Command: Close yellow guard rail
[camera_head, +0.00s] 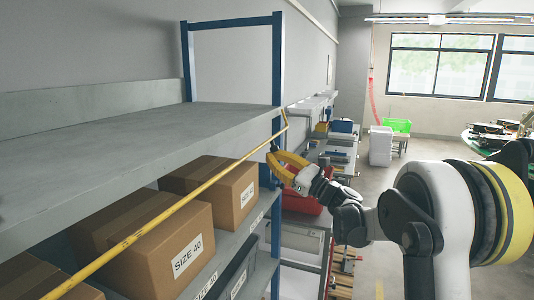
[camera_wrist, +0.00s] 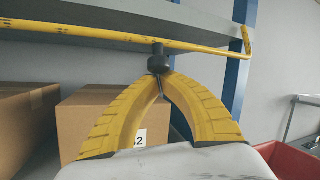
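The yellow guard rail (camera_head: 168,212) runs in front of the boxes on the shelf, from the lower left to a bent end near the blue post. In the wrist view, the rail (camera_wrist: 100,37) crosses the top, with its bent end at the right. A black knob (camera_wrist: 159,62) hangs under it. My gripper (camera_head: 274,152) is at the rail's far end, close to the blue post. In the wrist view, the curved yellow fingers of my gripper (camera_wrist: 159,76) come together at the knob's underside and appear shut on it. The exact contact is partly hidden.
Cardboard boxes (camera_head: 168,252) marked SIZE 40 stand behind the rail on the shelf. A grey shelf board (camera_head: 130,150) lies above, and a blue post (camera_head: 277,70) stands at its end. A red bin (camera_head: 303,202) is behind my gripper. Open floor lies to the right.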

